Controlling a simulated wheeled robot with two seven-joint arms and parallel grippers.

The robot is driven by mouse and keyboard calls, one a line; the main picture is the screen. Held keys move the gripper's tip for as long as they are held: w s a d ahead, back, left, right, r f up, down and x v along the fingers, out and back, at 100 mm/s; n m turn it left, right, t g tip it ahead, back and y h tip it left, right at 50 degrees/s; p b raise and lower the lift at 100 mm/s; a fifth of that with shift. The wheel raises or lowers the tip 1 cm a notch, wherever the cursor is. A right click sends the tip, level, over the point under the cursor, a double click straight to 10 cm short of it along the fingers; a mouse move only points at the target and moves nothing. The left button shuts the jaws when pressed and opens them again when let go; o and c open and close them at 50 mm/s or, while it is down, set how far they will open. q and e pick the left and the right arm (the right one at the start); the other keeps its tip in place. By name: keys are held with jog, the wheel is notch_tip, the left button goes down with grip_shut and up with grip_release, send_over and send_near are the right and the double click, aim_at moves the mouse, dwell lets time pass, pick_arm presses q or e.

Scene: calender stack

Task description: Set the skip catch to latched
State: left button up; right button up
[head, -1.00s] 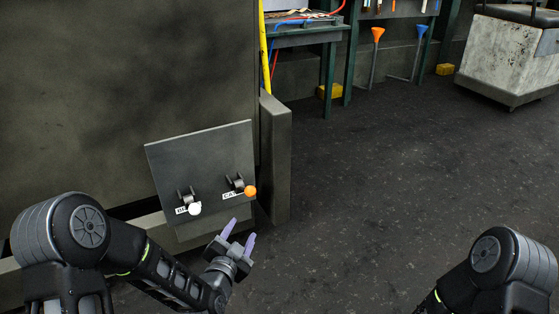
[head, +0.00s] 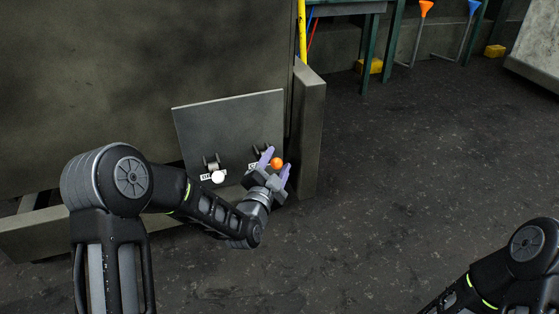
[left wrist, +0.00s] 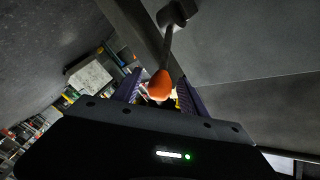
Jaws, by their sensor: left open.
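The catch lever has an orange ball knob (head: 277,163) and sits at the right of a grey sloped panel (head: 228,125). Its label, partly hidden, starts with "C". My left gripper (head: 278,159) is open, with its purple fingers on either side of the orange knob in the head view. In the left wrist view the orange knob (left wrist: 160,84) and its thin stem show between the fingers. I cannot tell whether the fingers touch it. My right gripper is out of view; only part of that arm shows.
A second lever with a white knob (head: 217,177) sits on the panel to the left. A grey post (head: 309,130) stands close at the panel's right. Open dark floor (head: 400,170) lies to the right. A yellow block (head: 370,66) sits farther back.

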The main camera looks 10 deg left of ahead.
pick_arm(q)
jog(key=w, duration=0.2)
jog(key=shift+w+d, duration=0.1)
jog(key=shift+w, duration=0.2)
grip_shut()
dwell(0.3)
dwell(0.9)
